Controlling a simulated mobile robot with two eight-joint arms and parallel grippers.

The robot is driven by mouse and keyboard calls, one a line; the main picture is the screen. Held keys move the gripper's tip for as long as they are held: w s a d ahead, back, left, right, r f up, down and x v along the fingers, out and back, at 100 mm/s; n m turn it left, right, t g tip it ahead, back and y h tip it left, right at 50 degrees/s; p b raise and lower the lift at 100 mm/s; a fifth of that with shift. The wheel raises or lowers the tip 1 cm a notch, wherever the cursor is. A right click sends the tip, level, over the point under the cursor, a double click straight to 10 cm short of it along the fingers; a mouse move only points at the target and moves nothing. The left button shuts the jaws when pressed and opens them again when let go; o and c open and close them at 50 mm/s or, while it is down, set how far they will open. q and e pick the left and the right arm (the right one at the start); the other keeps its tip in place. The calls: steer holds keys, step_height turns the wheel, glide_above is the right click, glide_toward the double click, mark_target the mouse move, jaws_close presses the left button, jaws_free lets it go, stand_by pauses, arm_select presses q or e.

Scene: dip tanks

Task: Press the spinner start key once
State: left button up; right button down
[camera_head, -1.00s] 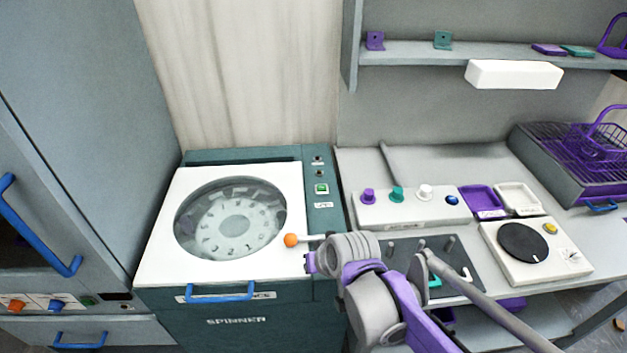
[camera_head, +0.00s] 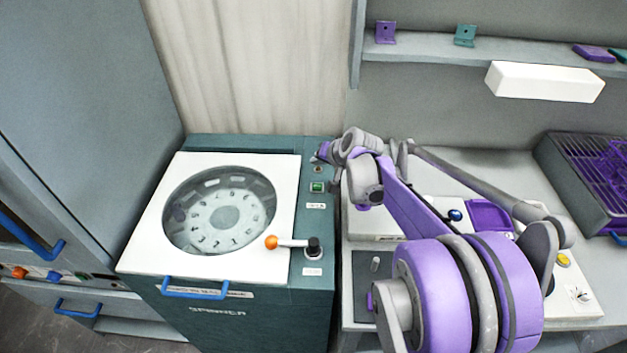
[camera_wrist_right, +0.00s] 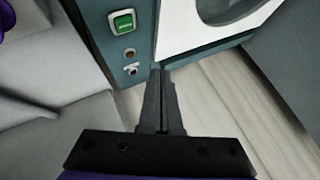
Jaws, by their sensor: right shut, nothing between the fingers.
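The spinner (camera_head: 150,245) is a teal cabinet with a white lid and a round window. Its green start key (camera_head: 317,187) sits on the teal strip at the right of the lid, above a small white label. The key also shows in the right wrist view (camera_wrist_right: 123,22), lit green in a pale frame, with two small round fittings beside it. My right gripper (camera_head: 318,156) is at the far end of this strip, a little beyond the key. In the right wrist view its dark fingers (camera_wrist_right: 160,75) are together and empty, apart from the key. My left gripper is out of view.
A lever with an orange knob (camera_head: 271,242) lies across the lid's front right corner. A blue handle (camera_head: 194,293) is on the front edge. My right arm covers much of the bench at right. A white box (camera_head: 545,82) hangs under the shelf.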

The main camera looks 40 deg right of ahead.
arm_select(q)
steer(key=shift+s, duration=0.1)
arm_select(e)
steer(key=shift+w+d+r, duration=0.1)
steer(key=shift+w+d, duration=0.35)
steer(key=shift+d, duration=0.1)
steer(key=shift+a, duration=0.1)
steer(key=b, duration=0.4)
glide_above(319, 189)
step_height(319, 189, down, 8)
steer(key=shift+r, duration=0.2)
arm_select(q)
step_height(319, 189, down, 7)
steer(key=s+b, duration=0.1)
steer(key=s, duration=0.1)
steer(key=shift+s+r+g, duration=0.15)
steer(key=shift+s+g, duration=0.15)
arm_select(e)
steer(key=shift+w+f, duration=0.1)
steer(key=shift+f, duration=0.5)
steer(key=shift+f, duration=0.1)
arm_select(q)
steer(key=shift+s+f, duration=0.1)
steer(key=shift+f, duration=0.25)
arm_select(e)
steer(key=shift+f, duration=0.3)
